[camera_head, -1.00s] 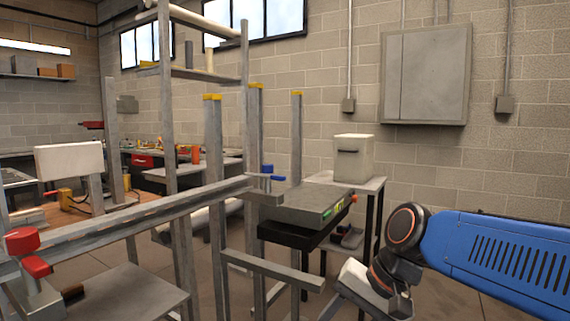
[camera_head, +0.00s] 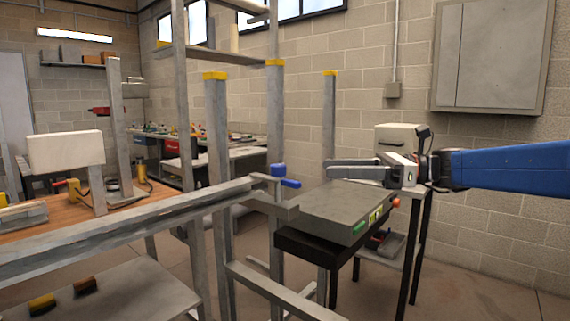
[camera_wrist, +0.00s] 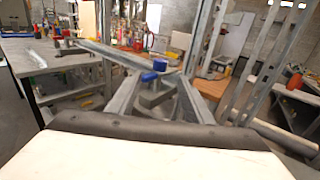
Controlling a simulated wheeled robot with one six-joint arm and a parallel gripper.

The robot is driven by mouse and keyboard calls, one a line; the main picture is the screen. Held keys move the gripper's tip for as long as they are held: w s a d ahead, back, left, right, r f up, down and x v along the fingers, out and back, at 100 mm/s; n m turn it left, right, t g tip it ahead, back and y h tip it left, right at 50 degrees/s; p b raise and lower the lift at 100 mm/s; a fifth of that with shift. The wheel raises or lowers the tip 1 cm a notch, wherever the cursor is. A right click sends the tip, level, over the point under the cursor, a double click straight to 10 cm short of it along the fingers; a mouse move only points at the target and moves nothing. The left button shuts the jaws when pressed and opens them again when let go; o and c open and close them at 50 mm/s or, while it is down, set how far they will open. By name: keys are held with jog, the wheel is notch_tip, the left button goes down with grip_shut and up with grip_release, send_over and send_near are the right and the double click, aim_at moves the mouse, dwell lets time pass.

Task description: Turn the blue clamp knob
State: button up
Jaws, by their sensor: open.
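The blue clamp knob (camera_head: 278,170) sits on a grey clamp (camera_head: 283,208) at the right end of a long metal rail (camera_head: 130,222). A second blue part, like a short handle (camera_head: 290,183), sticks out just beside it. In the wrist view the two blue parts show near the centre, one at the knob (camera_wrist: 159,65) and one nearer on the clamp. My gripper (camera_head: 328,171) is open and empty, reaching left, to the right of the knob and apart from it.
A grey flat machine (camera_head: 340,212) on a black stand lies below my gripper. A pale box (camera_head: 397,138) stands behind it. A wooden-topped bench (camera_head: 140,205) is at the left.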

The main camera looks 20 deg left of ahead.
aim_at(278, 170)
jog(key=x, duration=1.7)
jog(key=shift+a, duration=0.1)
jog(key=shift+c, duration=0.3)
jog(key=c, duration=1)
